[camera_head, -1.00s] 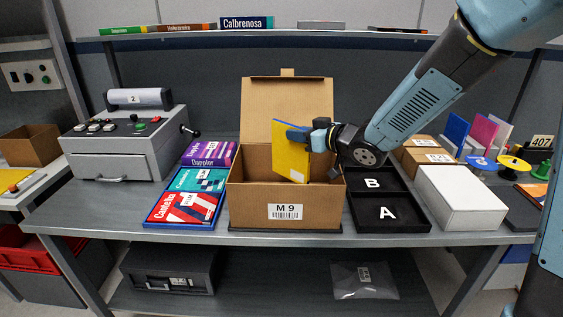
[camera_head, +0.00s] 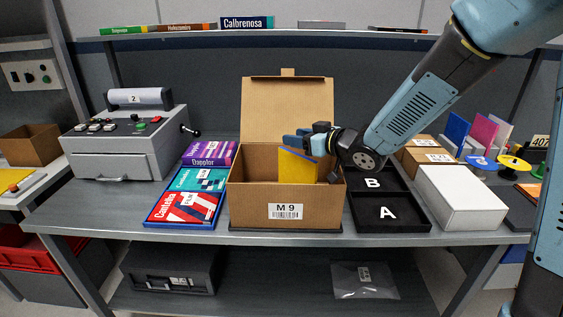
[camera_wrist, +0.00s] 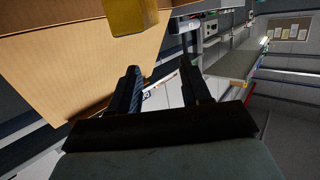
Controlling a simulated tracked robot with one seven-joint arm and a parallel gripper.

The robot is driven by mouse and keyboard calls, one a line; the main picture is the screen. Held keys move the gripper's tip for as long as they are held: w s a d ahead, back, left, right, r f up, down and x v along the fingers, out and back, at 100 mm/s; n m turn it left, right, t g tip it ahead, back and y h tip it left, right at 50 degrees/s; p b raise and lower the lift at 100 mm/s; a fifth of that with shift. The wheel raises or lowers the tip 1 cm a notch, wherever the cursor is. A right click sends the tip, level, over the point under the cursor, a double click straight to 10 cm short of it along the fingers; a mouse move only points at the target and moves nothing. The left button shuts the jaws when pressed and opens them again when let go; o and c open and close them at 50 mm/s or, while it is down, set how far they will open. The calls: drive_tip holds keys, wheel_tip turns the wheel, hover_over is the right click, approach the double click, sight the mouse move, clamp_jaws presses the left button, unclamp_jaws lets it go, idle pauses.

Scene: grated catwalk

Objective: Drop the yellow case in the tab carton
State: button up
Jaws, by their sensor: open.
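The yellow case (camera_head: 296,164) stands upright and slightly tilted inside the open brown carton labelled M 9 (camera_head: 251,209). Its lower part is hidden by the carton's front wall. The carton's lid (camera_head: 287,105) with a small tab on top stands raised at the back. My gripper (camera_head: 303,141) is open just above the case, over the carton's opening, and holds nothing. In the wrist view the two fingers (camera_wrist: 165,82) are spread apart, with the yellow case (camera_wrist: 133,14) at the top edge, away from them.
Black trays marked B (camera_head: 372,183) and A (camera_head: 387,213) lie right of the carton, with a white box (camera_head: 461,197) beyond. Flat boxes, one red (camera_head: 183,208), lie to its left. A grey machine (camera_head: 127,143) stands at the left. A shelf (camera_head: 190,36) runs above.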

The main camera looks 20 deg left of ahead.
drive_tip(key=v, duration=1.3)
drive_tip(key=shift+s+d, duration=0.15)
drive_tip(key=shift+d, duration=0.15)
drive_tip(key=shift+r, duration=0.1)
drive_tip(key=d+r+m+t+h, duration=0.2)
drive_tip(key=d+r+m+h, duration=0.15)
drive_tip(key=d+h, duration=0.45)
drive_tip(key=d+r+m+t+h, duration=0.25)
drive_tip(key=d+m+h, duration=0.25)
drive_tip(key=d, duration=0.8)
drive_tip(key=s+d+m+g, duration=0.2)
drive_tip(key=s+g, duration=0.1)
drive_tip(key=s, duration=0.6)
drive_tip(key=s+d+f+m+g+h, duration=0.1)
drive_tip(key=s+d+m+g, duration=0.1)
drive_tip(key=s, duration=0.7)
drive_tip(key=shift+s+d+g, duration=0.2)
drive_tip(key=shift+d+g, duration=0.1)
drive_tip(key=shift+g, duration=0.35)
